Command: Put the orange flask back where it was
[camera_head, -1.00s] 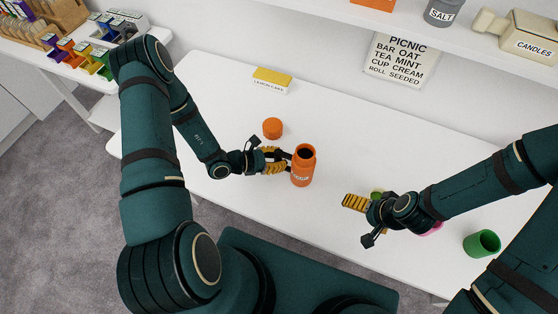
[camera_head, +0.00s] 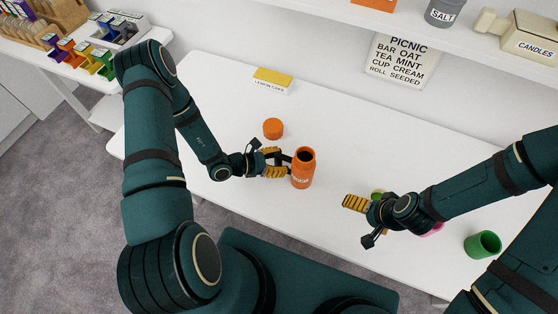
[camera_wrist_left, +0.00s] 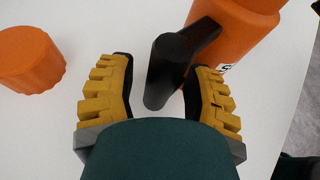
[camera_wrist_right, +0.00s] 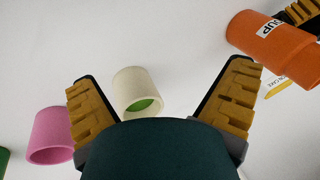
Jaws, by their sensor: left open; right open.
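The orange flask (camera_head: 303,170) stands upright and open-topped on the white table, its dark mouth showing. Part of its label shows in the right wrist view (camera_wrist_right: 268,42). Its black handle (camera_wrist_left: 165,72) shows in the left wrist view, between the fingers of my left gripper (camera_head: 280,161). These fingers are open, with a gap on the handle's left side. The orange cap (camera_head: 273,128) lies on the table behind and left of the flask; it also shows in the left wrist view (camera_wrist_left: 30,62). My right gripper (camera_wrist_right: 165,90) is open and empty, over the table right of the flask.
Below my right gripper are a cream cup with a green inside (camera_wrist_right: 137,92) and a pink cup (camera_wrist_right: 50,135). A yellow lemon cake box (camera_head: 271,80) stands at the back. The table's left end is clear.

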